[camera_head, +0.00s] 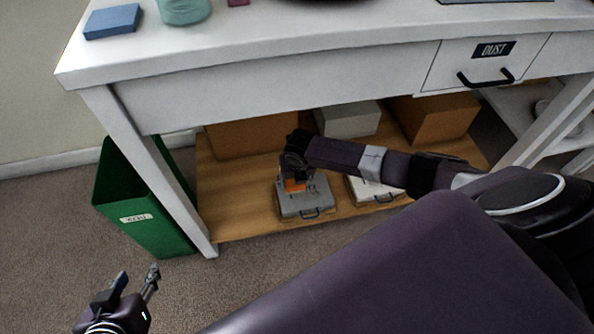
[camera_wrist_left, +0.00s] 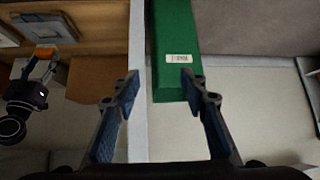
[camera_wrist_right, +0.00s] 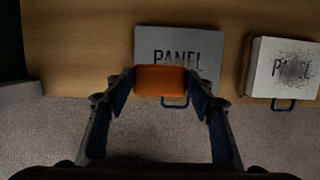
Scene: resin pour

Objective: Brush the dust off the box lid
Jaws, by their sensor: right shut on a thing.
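A grey box (camera_wrist_right: 208,48) with PANEL on its lid lies on the low wooden shelf; it also shows in the head view (camera_head: 304,208). A paler box (camera_wrist_right: 265,72), also marked PANEL, lies to its right with a dark speckled dust patch (camera_wrist_right: 295,69) on its lid. My right gripper (camera_wrist_right: 160,82) is shut on an orange block (camera_wrist_right: 160,79), over the front part of the grey box's lid. I cannot tell whether the block touches the lid. It hides part of the lid. My left gripper (camera_head: 137,282) is open and empty, low in front of the table.
The white table (camera_head: 270,65) with a DUST drawer (camera_head: 485,62) stands above the shelf (camera_head: 245,226). Brown cartons (camera_head: 432,118) and a pale box (camera_head: 347,120) stand behind the panel boxes. A green bin (camera_head: 140,205) stands beside the left table leg.

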